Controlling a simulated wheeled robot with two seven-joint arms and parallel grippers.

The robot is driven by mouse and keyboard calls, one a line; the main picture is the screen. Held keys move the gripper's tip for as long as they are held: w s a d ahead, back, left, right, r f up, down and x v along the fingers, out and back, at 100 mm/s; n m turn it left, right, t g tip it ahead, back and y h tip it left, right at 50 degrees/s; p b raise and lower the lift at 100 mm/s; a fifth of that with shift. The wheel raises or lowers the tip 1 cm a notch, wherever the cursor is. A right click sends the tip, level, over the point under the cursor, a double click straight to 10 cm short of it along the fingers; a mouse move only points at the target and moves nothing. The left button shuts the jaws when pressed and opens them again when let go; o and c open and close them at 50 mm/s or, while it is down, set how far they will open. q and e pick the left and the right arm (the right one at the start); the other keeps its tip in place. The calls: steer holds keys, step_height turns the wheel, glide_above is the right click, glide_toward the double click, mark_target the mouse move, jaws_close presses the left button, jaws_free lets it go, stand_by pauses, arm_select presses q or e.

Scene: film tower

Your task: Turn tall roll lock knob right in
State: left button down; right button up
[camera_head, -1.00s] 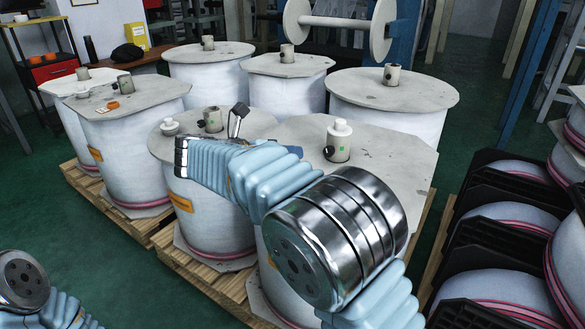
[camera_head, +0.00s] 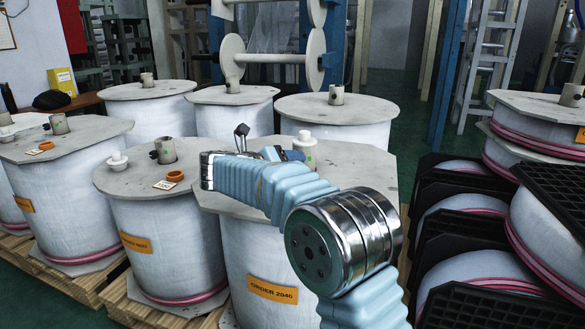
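Tall white film rolls with grey lids stand upright on pallets, each with a short hub on top. The front right roll (camera_head: 250,265) has an "ORDER 2046" label and a hub with a white cap (camera_head: 305,142). The roll to its left (camera_head: 165,240) has a hub (camera_head: 166,150) with a small dark knob (camera_head: 154,154) on its left side. My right arm crosses in front of the front right roll. My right gripper (camera_head: 243,138) is over this lid, left of its capped hub. Its fingers are mostly hidden by my wrist. My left gripper is out of view.
An orange ring (camera_head: 175,175) and a white cap (camera_head: 118,160) lie on the left roll's lid. More rolls stand behind. Black racks (camera_head: 450,215) with rolls stand close on the right. A blue post (camera_head: 334,45) and a white spool rack (camera_head: 270,60) are at the back.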

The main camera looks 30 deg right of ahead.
steer(key=shift+x, duration=1.05)
steer(key=shift+c, duration=0.3)
jaws_close()
